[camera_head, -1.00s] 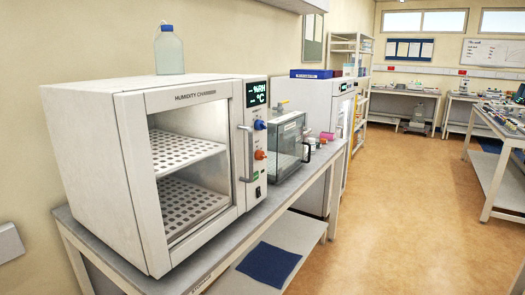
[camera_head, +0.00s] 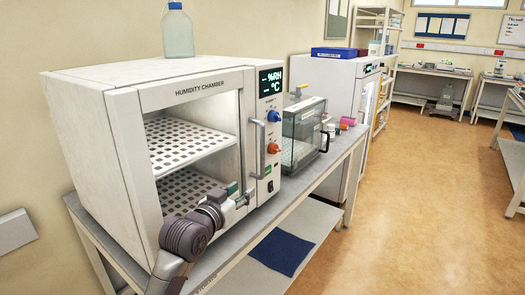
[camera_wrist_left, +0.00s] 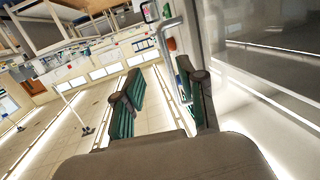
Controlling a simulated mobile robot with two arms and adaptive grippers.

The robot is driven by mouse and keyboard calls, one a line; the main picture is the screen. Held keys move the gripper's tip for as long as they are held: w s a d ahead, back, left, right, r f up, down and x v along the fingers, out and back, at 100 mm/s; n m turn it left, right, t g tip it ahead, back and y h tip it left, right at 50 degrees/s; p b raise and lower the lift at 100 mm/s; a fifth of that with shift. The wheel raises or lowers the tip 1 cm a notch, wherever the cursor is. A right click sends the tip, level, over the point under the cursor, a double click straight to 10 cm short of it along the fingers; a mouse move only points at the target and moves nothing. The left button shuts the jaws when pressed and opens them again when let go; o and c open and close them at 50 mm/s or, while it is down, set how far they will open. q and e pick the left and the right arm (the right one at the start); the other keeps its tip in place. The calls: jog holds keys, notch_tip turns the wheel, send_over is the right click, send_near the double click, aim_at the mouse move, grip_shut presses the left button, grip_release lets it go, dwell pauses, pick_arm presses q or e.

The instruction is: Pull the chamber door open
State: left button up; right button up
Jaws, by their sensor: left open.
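The humidity chamber (camera_head: 85,120) is a white box on a bench, its glazed door (camera_head: 190,90) shut. The grey bar handle (camera_head: 257,152) runs upright on the door's right side. My left gripper (camera_head: 241,193) is in front of the lower right part of the door, left of the handle's lower end. In the left wrist view its green-padded fingers (camera_wrist_left: 158,98) are apart with nothing gripped. The handle (camera_wrist_left: 167,50) shows there beyond the fingers, close to the right finger; I cannot tell whether they touch. My right gripper is in no view.
A clear bottle (camera_head: 178,33) stands on top of the chamber. A control panel with knobs (camera_head: 274,117) is right of the handle. A glass-walled box (camera_head: 302,132) stands farther along the bench. Open floor (camera_head: 430,210) lies to the right.

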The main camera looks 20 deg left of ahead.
pick_arm(q)
jog(key=t, duration=0.1)
send_near(261, 153)
jog(key=s, duration=0.3)
jog(key=w+p, duration=0.1)
jog(key=w, duration=0.3)
jog(key=w+d, duration=0.1)
jog(key=w, duration=0.4)
jog(key=w+p, duration=0.1)
jog(key=w, duration=0.3)
jog(key=shift+w+d+p, duration=0.35)
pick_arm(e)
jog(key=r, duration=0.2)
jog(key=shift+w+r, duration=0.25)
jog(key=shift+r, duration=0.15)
pick_arm(q)
grip_shut()
